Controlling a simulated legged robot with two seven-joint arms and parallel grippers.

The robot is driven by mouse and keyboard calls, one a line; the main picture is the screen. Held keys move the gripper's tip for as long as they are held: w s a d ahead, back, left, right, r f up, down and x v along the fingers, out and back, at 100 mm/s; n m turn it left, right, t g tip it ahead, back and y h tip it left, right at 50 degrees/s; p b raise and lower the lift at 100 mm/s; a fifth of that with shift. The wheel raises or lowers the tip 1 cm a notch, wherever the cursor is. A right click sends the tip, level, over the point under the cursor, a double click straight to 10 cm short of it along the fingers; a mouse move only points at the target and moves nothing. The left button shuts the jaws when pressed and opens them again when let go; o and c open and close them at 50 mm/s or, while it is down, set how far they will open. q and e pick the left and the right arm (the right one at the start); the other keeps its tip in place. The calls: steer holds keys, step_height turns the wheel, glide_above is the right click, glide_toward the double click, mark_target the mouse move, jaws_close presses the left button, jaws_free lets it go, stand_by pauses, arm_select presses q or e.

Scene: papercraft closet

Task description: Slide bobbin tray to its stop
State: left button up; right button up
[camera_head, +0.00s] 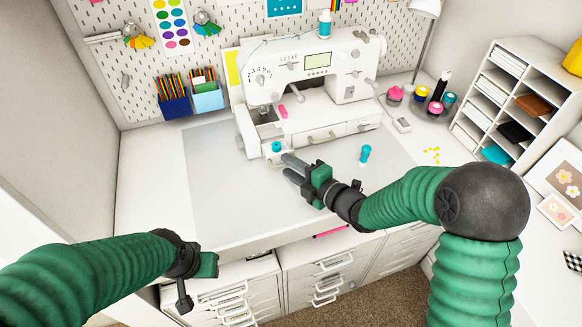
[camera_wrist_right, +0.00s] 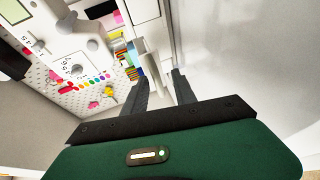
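The white sewing machine (camera_head: 300,70) stands at the back of the table. A white drawer-like front with a handle (camera_head: 322,138) shows low on its base; I take this for the bobbin tray, but cannot tell how far out it sits. A teal spool (camera_head: 277,147) is at the base's left front corner. My right gripper (camera_head: 285,166) is just in front of that corner, its fingers apart and pointing left.
Another teal spool (camera_head: 365,154) stands on the grey mat (camera_head: 215,190), right of my right gripper. A white mouse-like item (camera_head: 402,125) and yellow bits (camera_head: 432,155) lie farther right. Pencil bins (camera_head: 174,101) stand at the back left. The mat's left part is clear.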

steer(key=shift+r, duration=0.1)
steer(key=shift+s+d, duration=0.1)
steer(key=shift+s, duration=0.05)
steer(key=b+v, duration=0.1)
steer(key=v, duration=1.5)
steer(key=shift+d, duration=0.25)
steer(key=shift+s, duration=0.15)
